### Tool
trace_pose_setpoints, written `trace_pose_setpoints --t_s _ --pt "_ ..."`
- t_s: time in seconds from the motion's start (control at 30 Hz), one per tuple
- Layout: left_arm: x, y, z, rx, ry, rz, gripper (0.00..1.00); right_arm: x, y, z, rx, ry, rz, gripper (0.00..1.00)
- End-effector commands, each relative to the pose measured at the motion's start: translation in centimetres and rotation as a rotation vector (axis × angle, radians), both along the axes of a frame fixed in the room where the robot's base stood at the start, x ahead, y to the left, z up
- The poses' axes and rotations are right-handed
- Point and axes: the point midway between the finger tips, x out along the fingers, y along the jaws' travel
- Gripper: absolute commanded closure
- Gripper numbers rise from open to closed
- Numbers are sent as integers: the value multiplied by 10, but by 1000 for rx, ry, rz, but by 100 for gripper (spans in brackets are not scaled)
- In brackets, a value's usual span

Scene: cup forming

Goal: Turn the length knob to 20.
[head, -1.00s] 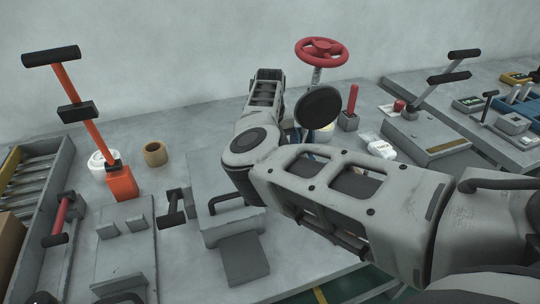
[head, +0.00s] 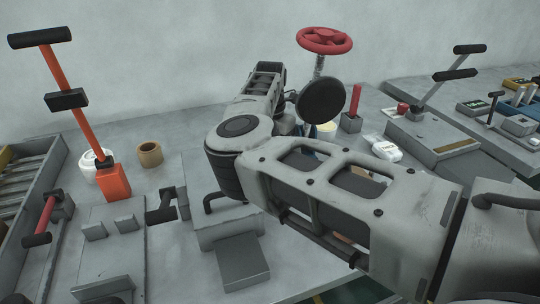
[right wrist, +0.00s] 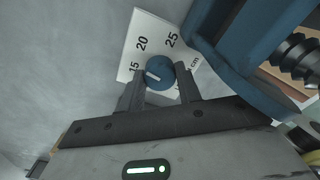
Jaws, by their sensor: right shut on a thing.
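The length knob (right wrist: 158,73) is a round blue knob with a white pointer mark, seen in the right wrist view. It sits on a white scale plate (right wrist: 137,45) marked 15, 20, 25 and cm. The pointer mark lies toward the left, on the 15 side. My right gripper (right wrist: 159,88) has one finger on each side of the knob and is shut on it. In the head view my right arm reaches in from the right and hides the knob and the gripper. My left gripper is not in view.
A blue machine part (right wrist: 240,45) stands close right of the knob. In the head view a red handwheel (head: 324,40) stands behind my arm. An orange lever (head: 85,125) stands at the left, with a tan ring (head: 149,155) on the table to its right.

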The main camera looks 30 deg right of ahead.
Motion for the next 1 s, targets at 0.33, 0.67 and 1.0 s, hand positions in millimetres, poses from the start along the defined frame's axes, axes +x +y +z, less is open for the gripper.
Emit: trace_pose_setpoints --t_s 0.33,0.67,1.0 --pt "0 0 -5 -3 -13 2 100 1 -1 1 -4 -7 -250 89" --pt "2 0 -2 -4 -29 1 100 1 -1 2 -5 -7 -358 89" --pt "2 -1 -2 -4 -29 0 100 1 -2 3 -6 -7 -375 89"
